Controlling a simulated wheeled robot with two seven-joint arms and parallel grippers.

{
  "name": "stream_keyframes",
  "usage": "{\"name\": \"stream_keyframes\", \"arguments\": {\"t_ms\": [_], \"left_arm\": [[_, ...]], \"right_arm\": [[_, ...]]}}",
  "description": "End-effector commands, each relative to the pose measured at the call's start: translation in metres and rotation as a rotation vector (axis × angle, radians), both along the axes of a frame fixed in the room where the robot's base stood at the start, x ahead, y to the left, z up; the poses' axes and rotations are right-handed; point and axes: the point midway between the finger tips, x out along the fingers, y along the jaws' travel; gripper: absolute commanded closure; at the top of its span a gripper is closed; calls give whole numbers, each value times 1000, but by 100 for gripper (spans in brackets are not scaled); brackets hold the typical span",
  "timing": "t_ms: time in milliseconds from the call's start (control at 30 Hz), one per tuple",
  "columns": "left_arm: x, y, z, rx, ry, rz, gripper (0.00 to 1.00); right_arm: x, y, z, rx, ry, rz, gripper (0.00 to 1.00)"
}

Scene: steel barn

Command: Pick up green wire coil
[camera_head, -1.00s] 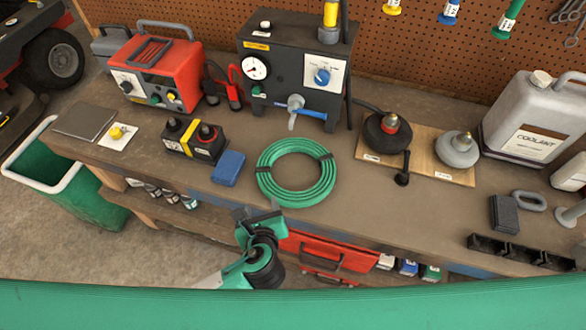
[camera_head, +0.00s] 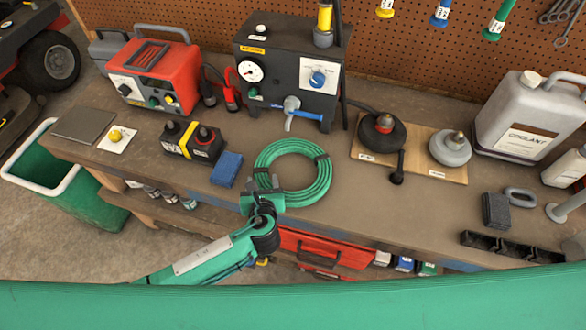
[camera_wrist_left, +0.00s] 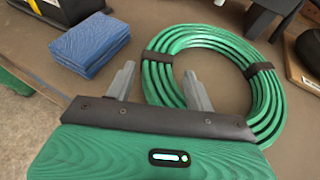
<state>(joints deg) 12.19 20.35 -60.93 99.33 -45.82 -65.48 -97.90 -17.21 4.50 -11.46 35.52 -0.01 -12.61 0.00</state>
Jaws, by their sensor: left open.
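The green wire coil (camera_head: 322,183) lies flat on the bench top, bound with black bands. It also shows in the left wrist view (camera_wrist_left: 272,95). My left gripper (camera_head: 264,182) is open at the coil's front left side. In the left wrist view its two grey fingers (camera_wrist_left: 160,88) point at the coil's near left part; one finger is outside the ring to the left, and the other overlaps the ring's inner side. Whether they touch the coil cannot be told. My right gripper is not in view.
A blue block (camera_head: 227,169) lies just left of the coil, close to my left gripper. A black and yellow battery (camera_head: 192,143) is further left. A dark gauge box (camera_head: 290,75) stands behind the coil. A wooden board (camera_head: 408,155) with two round parts is to the right.

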Motion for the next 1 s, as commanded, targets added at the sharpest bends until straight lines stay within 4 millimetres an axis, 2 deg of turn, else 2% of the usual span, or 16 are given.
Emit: {"name": "stream_keyframes", "arguments": {"t_ms": [100, 233, 567, 600, 867, 1000], "left_arm": [[17, 1, -1, 3, -1, 1, 46], [30, 2, -9, 0, -1, 1, 46], [36, 3, -13, -1, 0, 0, 46], [36, 3, -13, -1, 0, 1, 48], [36, 3, -13, 0, 0, 1, 99], [36, 3, -12, -1, -2, 0, 100]], "right_arm": [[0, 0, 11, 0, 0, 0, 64], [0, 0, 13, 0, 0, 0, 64], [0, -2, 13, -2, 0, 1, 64], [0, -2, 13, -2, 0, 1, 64], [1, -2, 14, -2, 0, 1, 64], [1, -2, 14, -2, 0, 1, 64]]}}
